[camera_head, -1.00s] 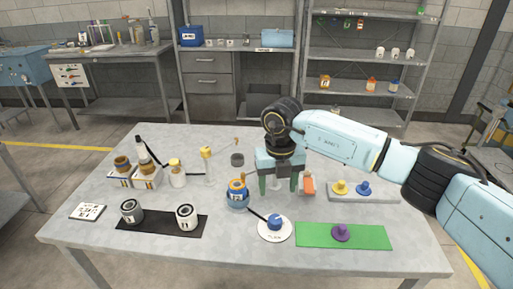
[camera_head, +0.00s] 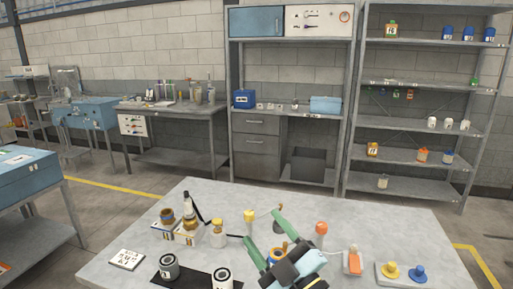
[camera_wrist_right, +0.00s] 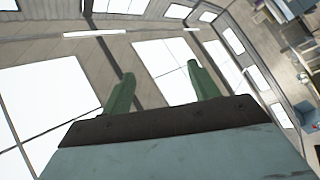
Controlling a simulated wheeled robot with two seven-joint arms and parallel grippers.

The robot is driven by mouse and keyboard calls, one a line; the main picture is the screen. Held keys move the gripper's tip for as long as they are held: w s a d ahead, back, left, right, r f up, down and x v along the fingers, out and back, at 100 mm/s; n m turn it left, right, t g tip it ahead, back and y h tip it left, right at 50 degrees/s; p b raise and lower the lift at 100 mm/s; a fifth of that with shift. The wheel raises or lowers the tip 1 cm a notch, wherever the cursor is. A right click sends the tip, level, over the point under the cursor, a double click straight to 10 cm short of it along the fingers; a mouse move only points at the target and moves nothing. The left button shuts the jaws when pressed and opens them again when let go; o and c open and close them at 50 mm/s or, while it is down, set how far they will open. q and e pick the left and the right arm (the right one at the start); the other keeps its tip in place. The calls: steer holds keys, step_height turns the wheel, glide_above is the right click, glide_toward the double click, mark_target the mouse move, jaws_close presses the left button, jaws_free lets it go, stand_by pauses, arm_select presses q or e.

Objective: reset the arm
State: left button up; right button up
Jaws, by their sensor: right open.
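My right gripper (camera_head: 262,228) is in the lower middle of the head view, raised over the near part of the table (camera_head: 345,225). Its two green fingers are apart, with nothing visible between them, and point up and away to the left. My left gripper is not in view.
On the table stand brown-topped bottles (camera_head: 168,218), grey tins (camera_head: 169,267), a yellow-topped post (camera_head: 249,218), an orange-topped post (camera_head: 321,229), and yellow (camera_head: 390,270) and blue (camera_head: 418,273) knobs on a plate. The table's back right is clear. Shelves (camera_head: 415,110) stand beyond.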

steer(key=s+d+f+m+g+h, duration=0.2)
steer(key=s+d+f+m+h, duration=0.1)
steer(key=d+f+m+h, duration=0.4)
steer(key=s+d+f+m+g+h, duration=0.2)
steer(key=s+d+f+m+h, duration=0.1)
steer(key=d+f+m+h, duration=0.4)
steer(key=s+d+f+g+y, duration=0.1)
steer(key=s+d+f+g, duration=0.1)
steer(key=s+f+g, duration=0.35)
steer(key=s+d+f+g, duration=0.2)
steer(key=s, duration=0.7)
steer(key=s+d+f+g+y, duration=0.1)
steer(key=s+d+f+g, duration=0.2)
steer(key=s, duration=0.4)
step_height(320, 180, down, 26)
steer(key=s+a+g, duration=0.1)
steer(key=s+d+f+g, duration=0.1)
steer(key=s+d+f, duration=0.1)
steer(key=s+f, duration=1.2)
steer(key=shift+s+d+f+h, duration=0.3)
steer(key=shift+s+d, duration=0.1)
steer(key=shift+s, duration=0.75)
steer(key=shift+g, duration=0.25)
